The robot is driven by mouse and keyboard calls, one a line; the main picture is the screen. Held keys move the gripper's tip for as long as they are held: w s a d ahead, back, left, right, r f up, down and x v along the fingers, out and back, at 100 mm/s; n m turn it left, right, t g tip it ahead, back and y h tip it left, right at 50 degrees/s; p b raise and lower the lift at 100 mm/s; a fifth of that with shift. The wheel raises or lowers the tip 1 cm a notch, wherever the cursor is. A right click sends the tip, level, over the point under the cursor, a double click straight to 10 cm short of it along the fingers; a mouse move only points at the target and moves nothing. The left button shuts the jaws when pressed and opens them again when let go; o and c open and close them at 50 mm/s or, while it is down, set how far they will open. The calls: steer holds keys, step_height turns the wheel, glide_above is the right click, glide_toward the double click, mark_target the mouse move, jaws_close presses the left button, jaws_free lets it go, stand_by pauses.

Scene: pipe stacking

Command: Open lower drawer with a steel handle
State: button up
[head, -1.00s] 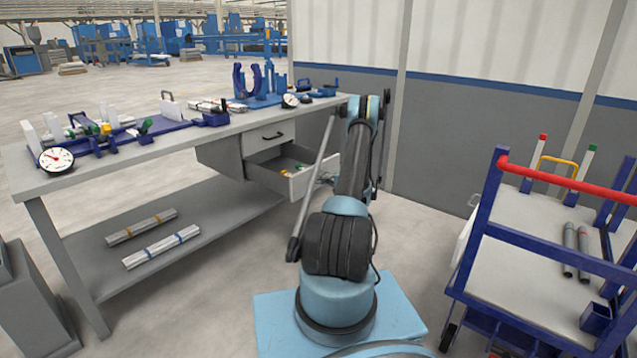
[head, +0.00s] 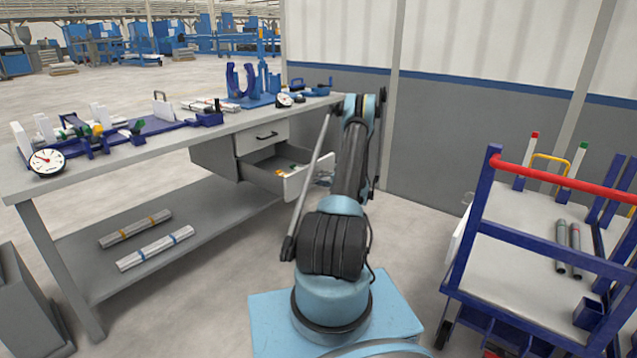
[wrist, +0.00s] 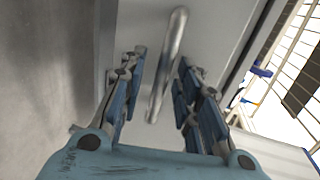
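The lower drawer (head: 297,186) stands pulled out from under the workbench in the head view, with small coloured items inside. The upper drawer (head: 262,136), with a dark handle, is shut above it. In the wrist view the steel handle (wrist: 165,75) is a rounded bar on the pale drawer front (wrist: 213,30). My gripper (wrist: 162,60) has its fingers spread on either side of the bar, with gaps visible on both sides. In the head view my arm hides part of the drawer front and most of the gripper.
The workbench (head: 95,165) carries blue fixtures and a dial gauge (head: 46,162). Bundled pipes (head: 155,248) lie on its lower shelf. A blue trolley with a red handle bar (head: 565,182) stands to the right. A wall is behind my arm. Floor is clear between bench and base.

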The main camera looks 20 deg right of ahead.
steer(key=v, duration=1.1)
